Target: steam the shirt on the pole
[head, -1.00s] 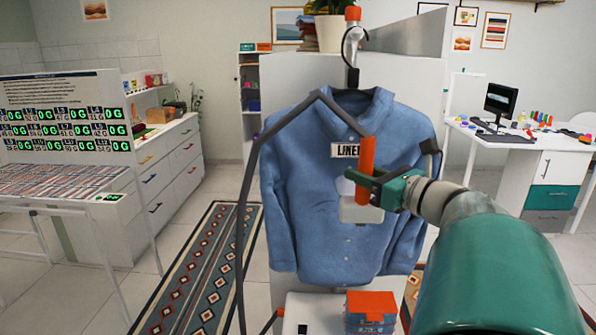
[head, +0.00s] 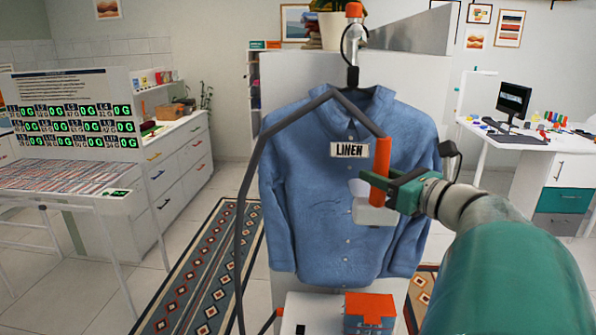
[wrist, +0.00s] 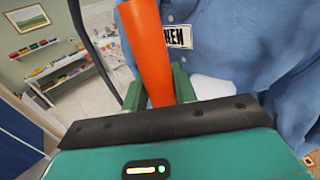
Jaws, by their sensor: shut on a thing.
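A blue long-sleeved shirt (head: 318,215) with a "LINEN" tag (head: 349,150) hangs on a pole (head: 353,60) in front of a white panel. My gripper (head: 386,188) is shut on the orange handle of the steamer (head: 381,165). The steamer's white head (head: 372,211) is in front of the right half of the shirt's chest; I cannot tell whether it touches the cloth. A grey hose (head: 262,150) arches from the handle down to the left. In the wrist view the orange handle (wrist: 148,50) stands between green fingers, with the shirt (wrist: 235,60) close behind.
A white base (head: 315,312) with an orange-and-blue box (head: 369,310) is below the shirt. A white panel (head: 420,100) stands behind it. A desk (head: 540,150) is at right, drawers (head: 180,165) at left. A patterned rug (head: 205,265) covers the floor at left.

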